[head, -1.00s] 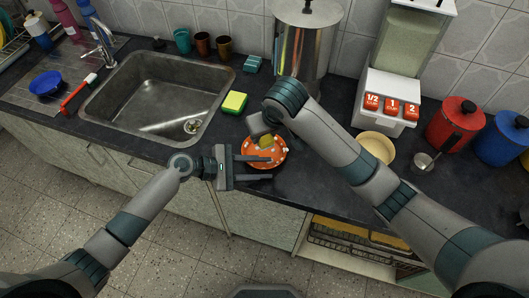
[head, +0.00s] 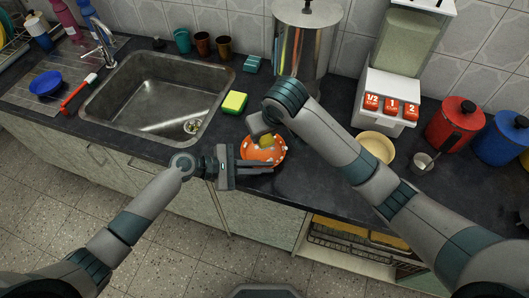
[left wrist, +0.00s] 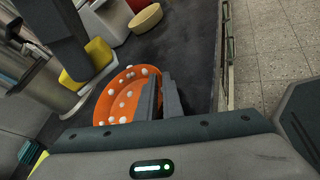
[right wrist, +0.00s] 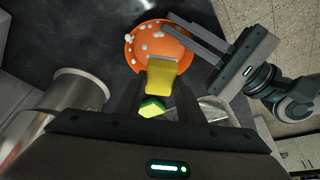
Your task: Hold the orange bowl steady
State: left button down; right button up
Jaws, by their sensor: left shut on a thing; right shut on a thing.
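The orange bowl (head: 258,154) stands on the dark counter right of the sink, with several white blobs inside; it also shows in the left wrist view (left wrist: 117,92) and the right wrist view (right wrist: 138,48). My left gripper (head: 262,166) is shut on the bowl's near rim, its fingers close together in the left wrist view (left wrist: 160,98). My right gripper (head: 263,136) is above the bowl, shut on a yellow sponge-like block (right wrist: 160,78). In the head view the right arm partly hides this block. I cannot tell whether the block touches the bowl.
A yellow-green sponge (head: 234,102) lies between the sink (head: 155,88) and the bowl. A steel container (head: 303,40) stands behind. A cream bowl (head: 376,146), a small metal cup (head: 422,161) and a dispenser (head: 390,95) are to the right. The counter's front edge is close below the bowl.

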pick_arm(q)
jog(key=shift+s+f, duration=0.1)
jog(key=shift+f, duration=0.1)
jog(key=c, duration=1.8)
grip_release()
jog(key=shift+c, duration=0.2)
jog(key=shift+a, duration=0.15)
jog(key=v, duration=1.2)
jog(key=shift+r, duration=0.1)
